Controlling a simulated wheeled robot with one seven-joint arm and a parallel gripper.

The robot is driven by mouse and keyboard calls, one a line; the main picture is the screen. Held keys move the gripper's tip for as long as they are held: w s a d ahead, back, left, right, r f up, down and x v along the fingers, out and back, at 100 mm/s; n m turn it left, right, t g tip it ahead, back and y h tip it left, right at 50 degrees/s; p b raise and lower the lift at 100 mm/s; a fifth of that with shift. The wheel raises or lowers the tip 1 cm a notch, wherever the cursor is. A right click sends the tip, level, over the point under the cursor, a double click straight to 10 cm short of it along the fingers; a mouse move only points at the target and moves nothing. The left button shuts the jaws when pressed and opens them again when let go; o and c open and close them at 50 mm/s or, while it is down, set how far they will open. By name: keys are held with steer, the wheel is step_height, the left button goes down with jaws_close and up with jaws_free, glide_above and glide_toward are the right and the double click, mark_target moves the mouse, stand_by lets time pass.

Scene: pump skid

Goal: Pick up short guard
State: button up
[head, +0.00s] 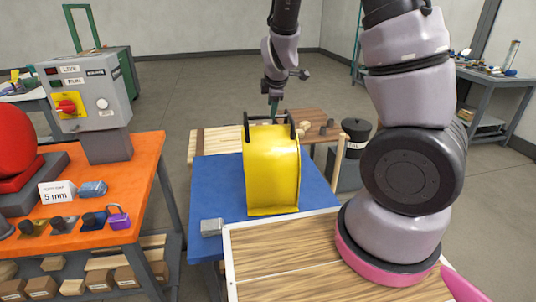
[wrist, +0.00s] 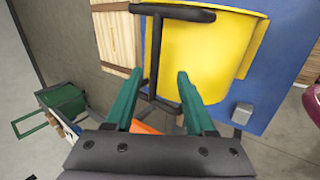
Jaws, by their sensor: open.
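The short guard (head: 272,175) is a yellow curved cover with a black handle on top. It stands upright on a blue table top (head: 218,180). In the wrist view its yellow shell (wrist: 207,55) fills the upper right, and the black handle bar (wrist: 154,55) runs between the green fingers. My gripper (head: 273,108) is above the guard at its handle, pointing down. In the wrist view my gripper (wrist: 156,85) is open, with a finger on each side of the bar and visible gaps. The handle's far side is partly hidden in the head view.
A small grey block (head: 211,227) lies on the blue top near the guard. A wood-topped surface (head: 280,265) is in front. A black bin (head: 355,138) is behind right.

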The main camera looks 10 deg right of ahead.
mark_target(267, 116)
steer(key=shift+x, duration=1.35)
steer(key=shift+w+a+x, duration=0.15)
steer(key=shift+x, duration=1.15)
steer(key=shift+w+a+x, duration=0.15)
steer(key=shift+a+x, duration=0.05)
steer(key=shift+x, duration=1.15)
steer(key=shift+r, duration=0.2)
jaws_close()
steer(key=shift+r, duration=0.1)
